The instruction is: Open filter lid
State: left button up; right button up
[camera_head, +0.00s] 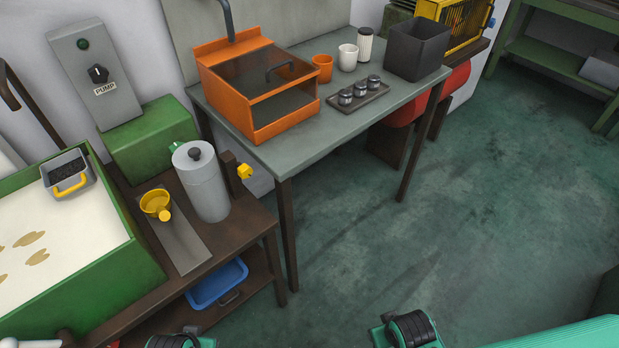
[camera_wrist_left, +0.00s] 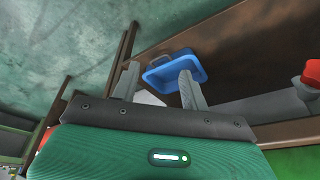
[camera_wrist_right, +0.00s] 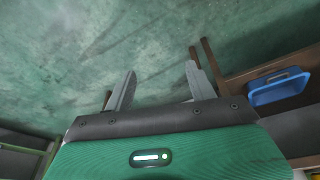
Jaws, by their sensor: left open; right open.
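A grey canister (camera_head: 205,187) with a flat round lid (camera_head: 190,155) and a dark knob stands upright on the brown bench in the head view; its lid sits on top, closed. A yellow valve handle (camera_head: 244,171) is at its right side. My left gripper (camera_wrist_left: 158,70) is open and empty in the left wrist view, with a blue tray beyond its fingers. My right gripper (camera_wrist_right: 160,68) is open and empty above the green floor in the right wrist view. Both are apart from the canister; their fingertips are not clear in the head view.
An orange box (camera_head: 225,92) with a clear handled cover, cups, a white filter cartridge (camera_head: 364,46) and a dark bin (camera_head: 417,50) stand on the grey table (camera_head: 310,135). A yellow funnel (camera_head: 155,203) is left of the canister. The blue tray (camera_head: 217,285) lies below. Floor at right is clear.

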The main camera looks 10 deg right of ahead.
pick_arm(q)
notch_tip(320, 180, up, 7)
jog(key=w+t+b, duration=0.1)
jog(key=w+t, duration=0.1)
jog(key=w, duration=0.1)
pick_arm(e)
jog(key=s+f, duration=0.2)
jog(key=f, duration=0.8)
jog(key=s+f, duration=0.2)
jog(key=f, duration=0.7)
pick_arm(q)
jog(key=t+h, duration=0.3)
jog(key=t, duration=0.9)
send_near(192, 156)
jog(key=w, duration=0.3)
jog(key=w+d, duration=0.1)
jog(key=w, duration=0.2)
jog(key=w+d, duration=0.1)
jog(key=w, duration=0.3)
jog(key=shift+p, duration=0.3)
jog(key=shift+w+d, duration=0.1)
jog(key=shift+w, duration=0.5)
pick_arm(e)
jog(key=s+d+f+g, duration=0.1)
jog(key=s+d+f, duration=0.1)
jog(key=s+f, duration=0.7)
jog(key=shift+s+d+f, duration=0.35)
jog(key=shift+f, duration=1.25)
pick_arm(q)
jog(key=shift+c, duration=0.5)
